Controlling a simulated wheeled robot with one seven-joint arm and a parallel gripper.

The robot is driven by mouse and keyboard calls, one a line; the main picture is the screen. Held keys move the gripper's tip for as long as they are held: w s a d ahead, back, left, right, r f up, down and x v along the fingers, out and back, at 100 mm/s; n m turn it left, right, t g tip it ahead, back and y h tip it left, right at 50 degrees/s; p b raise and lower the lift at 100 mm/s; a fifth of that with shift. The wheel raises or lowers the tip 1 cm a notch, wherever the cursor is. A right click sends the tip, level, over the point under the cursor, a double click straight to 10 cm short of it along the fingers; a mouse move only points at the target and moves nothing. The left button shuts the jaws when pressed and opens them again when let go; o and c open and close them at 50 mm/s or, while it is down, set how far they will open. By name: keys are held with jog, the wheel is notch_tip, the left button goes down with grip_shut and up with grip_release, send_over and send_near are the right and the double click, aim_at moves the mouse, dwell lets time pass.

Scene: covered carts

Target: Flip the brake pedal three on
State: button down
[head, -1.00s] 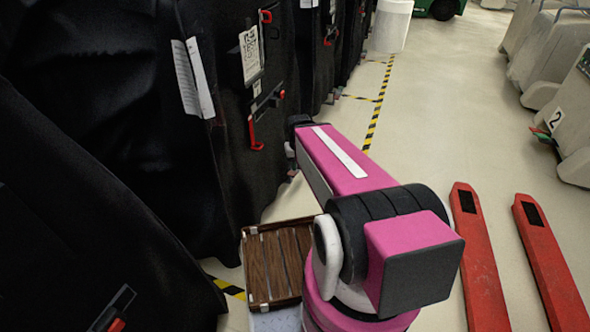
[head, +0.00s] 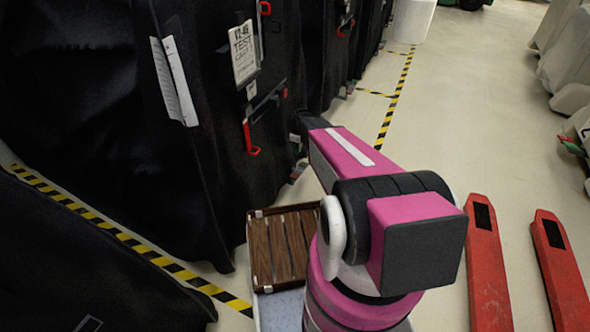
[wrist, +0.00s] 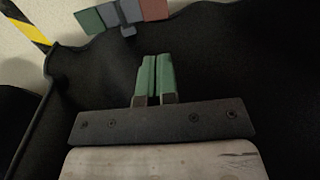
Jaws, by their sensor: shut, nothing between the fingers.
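In the wrist view, a pedal-like part (wrist: 90,20) with green, blue-grey and red plates shows at the top, with a small blue-grey tab under it. No number shows on it, so I cannot tell if it is pedal three. My gripper (wrist: 158,58) has green fingers pressed together, with nothing between them. The fingers point toward black cloth, below and apart from the pedal-like part. In the head view my gripper is hidden beyond my pink arm.
Black covered carts (head: 90,90) line the left, with a red handle (head: 249,140) on one. Yellow-black floor tape (head: 150,257) runs between carts. Red forks (head: 485,265) lie at the lower right. A small red-green part (head: 572,147) shows at the right edge. The aisle floor (head: 460,110) is clear.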

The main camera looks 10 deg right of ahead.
aim_at(293, 177)
jog(key=shift+w+f, duration=0.15)
jog(key=shift+w, duration=0.05)
jog(key=x, duration=1.4)
jog(key=shift+w, duration=0.1)
dwell(0.3)
jog(key=shift+s+a+f+t+h, duration=0.15)
jog(key=shift+s+f+t+h, duration=0.35)
jog(key=shift+t, duration=0.2)
jog(key=shift+s+a+f+t+h, duration=0.1)
jog(key=shift+s+f+t+h, duration=0.05)
jog(key=shift+f+t+h, duration=0.3)
jog(key=shift+s+a+f+t+h, duration=0.15)
jog(key=shift+f+t+h, duration=0.15)
jog(key=shift+t, duration=0.25)
jog(key=shift+f, duration=0.45)
jog(key=shift+a+f, duration=0.1)
jog(key=shift+f, duration=0.05)
